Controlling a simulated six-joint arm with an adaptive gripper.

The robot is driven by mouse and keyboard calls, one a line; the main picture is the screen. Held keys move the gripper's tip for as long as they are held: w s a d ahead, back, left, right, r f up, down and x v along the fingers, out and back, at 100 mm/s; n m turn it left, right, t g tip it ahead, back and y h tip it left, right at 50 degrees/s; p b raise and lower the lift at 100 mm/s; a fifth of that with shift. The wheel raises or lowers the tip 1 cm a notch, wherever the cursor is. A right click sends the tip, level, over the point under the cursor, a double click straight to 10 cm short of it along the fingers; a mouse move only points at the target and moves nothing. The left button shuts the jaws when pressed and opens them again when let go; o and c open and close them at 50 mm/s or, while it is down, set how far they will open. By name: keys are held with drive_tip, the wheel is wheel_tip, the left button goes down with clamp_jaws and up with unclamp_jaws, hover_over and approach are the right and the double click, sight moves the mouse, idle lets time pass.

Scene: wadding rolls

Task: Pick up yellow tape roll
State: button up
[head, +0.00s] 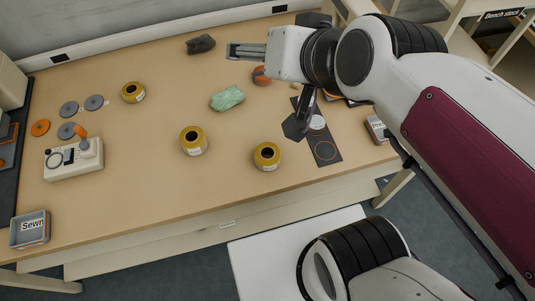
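Three yellow tape rolls stand on the wooden bench. One roll (132,93) is at the back left, one (194,143) is near the middle, and one (267,157) is near the front edge, right of the middle one. My gripper (307,73) is above the back right of the bench. Its dark fingers show spread apart on either side of my white wrist, which hides the space between them. No yellow roll shows between the fingers. The gripper is apart from all three rolls.
A green crumpled lump (227,98) lies mid-bench and a dark lump (201,44) behind it. An orange item (261,76) is partly hidden by my wrist. The front centre is clear.

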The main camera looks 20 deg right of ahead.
drive_tip(key=w+a+r+m+t+h, duration=0.1)
drive_tip(key=w+r+m+t, duration=0.15)
drive_tip(key=w+m, duration=0.6)
drive_tip(key=g+h, duration=0.5)
drive_tip(key=h, duration=0.7)
approach(268, 156)
drive_tip(key=x, duration=0.3)
drive_tip(key=shift+w+d+r, duration=0.2)
drive_tip(key=shift+d+r, duration=0.05)
drive_tip(key=shift+d, duration=0.1)
drive_tip(key=shift+s+a+f+n+t, duration=0.35)
drive_tip(key=shift+s+n+t, duration=0.1)
drive_tip(key=shift+w+d, duration=0.1)
drive_tip(key=shift+d, duration=0.05)
drive_tip(key=shift+x, duration=1.15)
